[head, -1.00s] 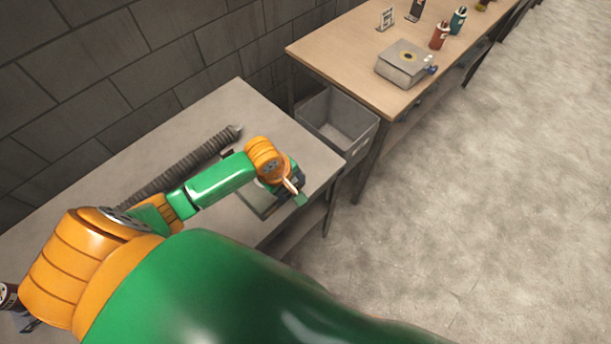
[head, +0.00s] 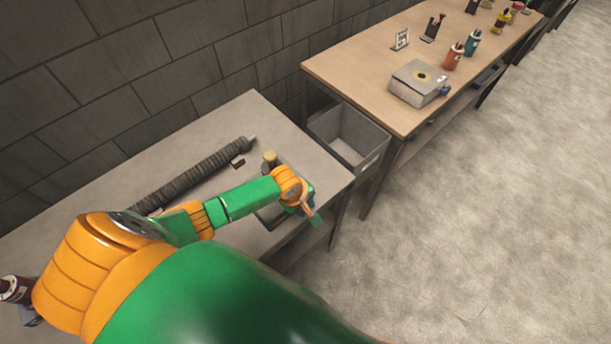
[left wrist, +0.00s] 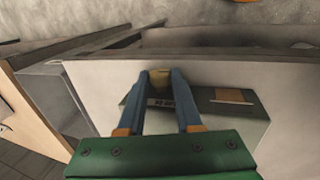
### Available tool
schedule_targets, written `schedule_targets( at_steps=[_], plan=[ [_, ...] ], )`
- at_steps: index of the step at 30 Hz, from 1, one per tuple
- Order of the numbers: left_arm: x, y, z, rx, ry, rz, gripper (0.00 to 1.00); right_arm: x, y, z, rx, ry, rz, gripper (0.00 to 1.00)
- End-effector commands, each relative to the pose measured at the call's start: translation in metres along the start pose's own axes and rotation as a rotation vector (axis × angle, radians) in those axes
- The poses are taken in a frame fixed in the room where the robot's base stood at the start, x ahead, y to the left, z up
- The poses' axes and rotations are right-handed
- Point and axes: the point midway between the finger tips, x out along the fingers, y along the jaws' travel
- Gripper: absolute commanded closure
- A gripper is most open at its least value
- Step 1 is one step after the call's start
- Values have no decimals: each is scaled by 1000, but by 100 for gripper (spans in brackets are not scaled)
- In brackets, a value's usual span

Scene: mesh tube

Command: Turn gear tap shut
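No part is plainly marked as the gear tap. On the near table, a short yellow-topped cylinder (head: 270,158) stands beside a grey-green plate (head: 268,214), partly hidden by my arm. My left gripper (head: 311,214) hangs over the plate's right side. In the left wrist view its blue fingers (left wrist: 160,78) stand apart, with a small tan thing showing between the tips; whether they touch it I cannot tell. My right gripper is out of view.
A ribbed dark tube (head: 190,177) lies along the near table (head: 250,112). A grey bin (head: 350,136) stands between the tables. Small coloured bottles and stands, including a red bottle (head: 453,57), are on the far table (head: 350,72). The floor at right is clear.

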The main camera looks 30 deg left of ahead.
Motion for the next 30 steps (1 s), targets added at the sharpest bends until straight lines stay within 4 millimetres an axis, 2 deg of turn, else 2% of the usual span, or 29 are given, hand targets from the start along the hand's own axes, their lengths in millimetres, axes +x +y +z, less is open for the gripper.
schedule_targets(
  at_steps=[1,2,3,11,19,23,30],
  plan=[
    [0,0,0,0,0,-1,90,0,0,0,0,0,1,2],
    [0,0,0,0,0,-1,98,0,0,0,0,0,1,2],
    [0,0,0,0,0,-1,100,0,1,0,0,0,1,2],
    [0,0,0,0,0,-22,100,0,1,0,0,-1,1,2],
    [2,4,1,-1,-2,-167,100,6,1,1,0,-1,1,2],
    [5,6,1,-1,-3,-267,100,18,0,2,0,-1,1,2],
    [11,8,0,1,-1,-437,100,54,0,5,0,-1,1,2]
  ],
)
